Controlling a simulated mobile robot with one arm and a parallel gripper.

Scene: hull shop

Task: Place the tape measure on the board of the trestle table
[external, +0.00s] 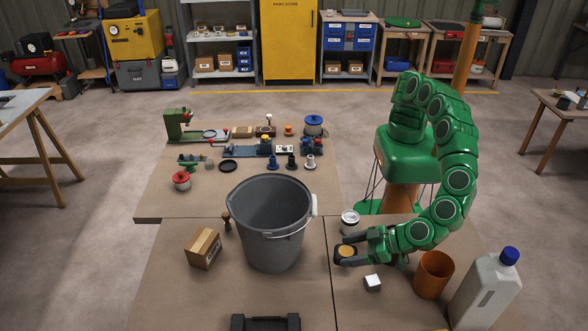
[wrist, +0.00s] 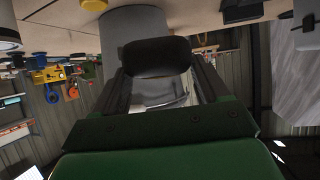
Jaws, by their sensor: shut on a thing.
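My gripper (external: 352,255) is shut on a small dark, rounded thing with a yellow-tan face, which looks like the tape measure (external: 346,251). It is over the right part of the brown work surface, right of the grey bucket; I cannot tell whether it touches the surface. In the wrist view the held thing (wrist: 158,57) is a dark shape between the two fingers. A table with splayed trestle legs (external: 28,98) stands at the far left. Another table with splayed legs (external: 566,110) is at the right edge. I cannot tell which one is meant.
The grey bucket (external: 268,220) stands close left of my gripper. A white-lidded tin (external: 349,221), white cube (external: 372,283), orange cup (external: 433,275) and pale jug (external: 486,290) are near it. A cardboard box (external: 204,248) is left of the bucket. Floor lies open between the tables.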

